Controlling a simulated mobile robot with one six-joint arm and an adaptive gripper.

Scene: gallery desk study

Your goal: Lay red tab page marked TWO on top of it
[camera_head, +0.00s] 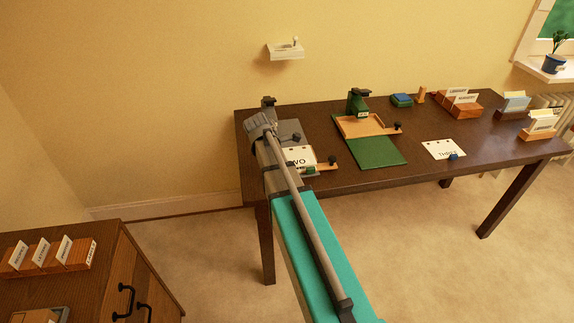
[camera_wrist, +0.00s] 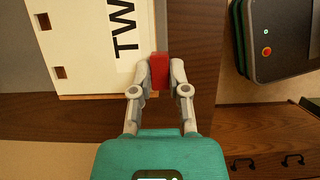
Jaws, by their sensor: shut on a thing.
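The page marked TWO (camera_wrist: 100,45) is white, with dark square holes along one edge. It lies or hovers over a grey board (camera_wrist: 22,50); I cannot tell whether it touches. In the wrist view my gripper (camera_wrist: 160,68) is shut on its red tab (camera_wrist: 159,72), at the page's edge. In the head view the page (camera_head: 299,155) shows at the left end of the dark desk, partly hidden by my arm, which also hides most of my gripper. Whether another page lies beneath cannot be told.
The dark desk (camera_head: 425,125) also holds a green press with a wooden tray (camera_head: 363,126), a green mat (camera_head: 377,152) and a page marked THREE (camera_head: 440,149). Card holders (camera_head: 461,106) stand at the right. A wooden cabinet (camera_head: 95,260) stands at the lower left.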

